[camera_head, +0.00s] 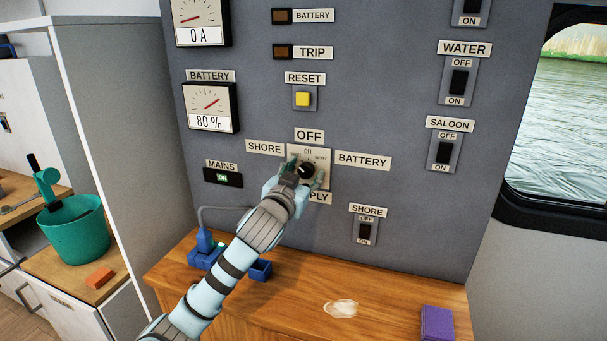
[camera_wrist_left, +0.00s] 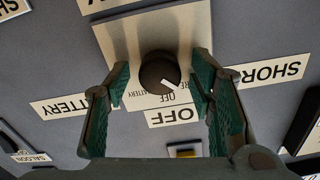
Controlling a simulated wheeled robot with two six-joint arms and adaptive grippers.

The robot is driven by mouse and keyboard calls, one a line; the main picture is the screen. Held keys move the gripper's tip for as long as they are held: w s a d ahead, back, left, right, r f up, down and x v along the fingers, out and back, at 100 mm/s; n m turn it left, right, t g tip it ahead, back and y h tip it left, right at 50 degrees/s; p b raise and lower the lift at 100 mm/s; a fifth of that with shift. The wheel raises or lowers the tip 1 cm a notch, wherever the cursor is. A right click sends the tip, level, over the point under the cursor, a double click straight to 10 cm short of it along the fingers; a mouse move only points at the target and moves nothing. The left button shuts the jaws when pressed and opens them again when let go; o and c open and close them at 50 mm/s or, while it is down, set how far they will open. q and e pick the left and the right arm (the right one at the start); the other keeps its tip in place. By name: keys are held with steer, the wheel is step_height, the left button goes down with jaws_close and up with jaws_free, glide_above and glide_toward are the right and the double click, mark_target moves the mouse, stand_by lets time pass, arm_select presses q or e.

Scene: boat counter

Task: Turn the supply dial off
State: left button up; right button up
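The supply dial is a round black knob (camera_head: 306,170) on a pale square plate (camera_head: 325,155) on the grey panel. In the left wrist view the dial (camera_wrist_left: 159,71) has a white pointer mark toward the lower right, between the OFF label (camera_wrist_left: 173,116) and the SHORE label (camera_wrist_left: 268,72). That view is turned upside down. My left gripper (camera_head: 302,179) is in front of the dial. In the left wrist view its green-padded fingers (camera_wrist_left: 160,85) stand open on either side of the knob, with gaps showing. My right gripper is not in view.
A yellow RESET button (camera_head: 303,98) is above the dial, and a SHORE switch (camera_head: 366,232) is below right. The MAINS indicator (camera_head: 223,178) reads ON. Below, the wooden counter (camera_head: 300,310) holds blue connectors (camera_head: 205,250) and a purple block (camera_head: 437,323).

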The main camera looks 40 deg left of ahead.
arm_select(q)
steer(key=c, duration=1)
steer(key=shift+o, duration=0.2)
steer(key=shift+r+m+p, duration=0.1)
steer(key=shift+m+p, duration=0.6)
steer(key=shift+p, duration=0.35)
steer(key=m+p, duration=0.4)
steer(key=p, duration=0.1)
steer(key=shift+m, duration=0.3)
steer(key=shift+m+p, duration=1.35)
steer(key=shift+m, duration=0.05)
steer(key=o, duration=1.1)
